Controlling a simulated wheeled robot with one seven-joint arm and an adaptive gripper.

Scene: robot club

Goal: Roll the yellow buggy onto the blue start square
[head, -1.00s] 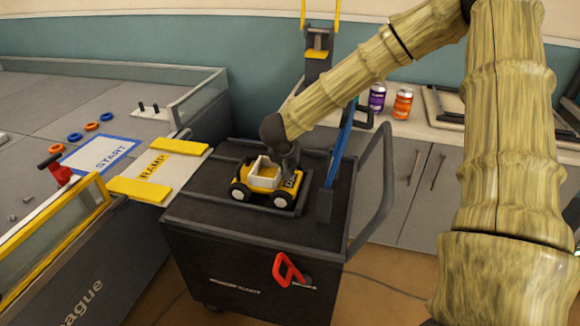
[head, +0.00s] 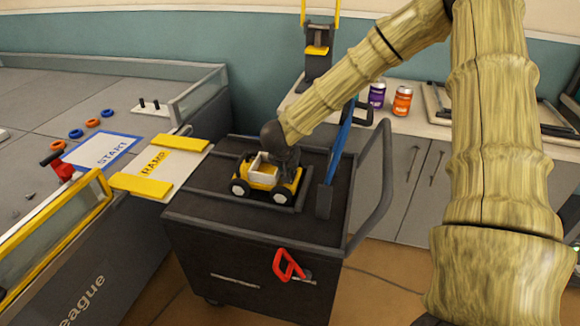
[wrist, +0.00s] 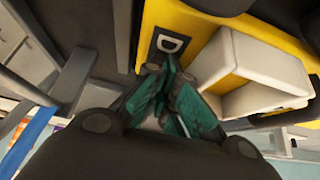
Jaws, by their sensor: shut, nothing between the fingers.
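The yellow buggy (head: 262,178), with black tyres and a pale seat, stands on top of the dark cart, beside the ramp. Its yellow body (wrist: 228,60) fills the upper right of the wrist view, with a small pale ring on a dark patch. My gripper (head: 288,165) points down at the buggy's right end; its fingers partly overlap the body in the head view. In the wrist view its teal-padded fingers (wrist: 172,88) are together and empty, close to the ring; contact is unclear. The blue-bordered start square (head: 103,151) lies empty on the arena floor.
The ramp (head: 157,162), with yellow side strips, bridges the cart (head: 215,225) and the arena. A red-handled device (head: 62,169) stands left of the square. Blue and orange rings (head: 92,123) lie behind it. A blue upright bar (head: 340,140) rises right of the buggy.

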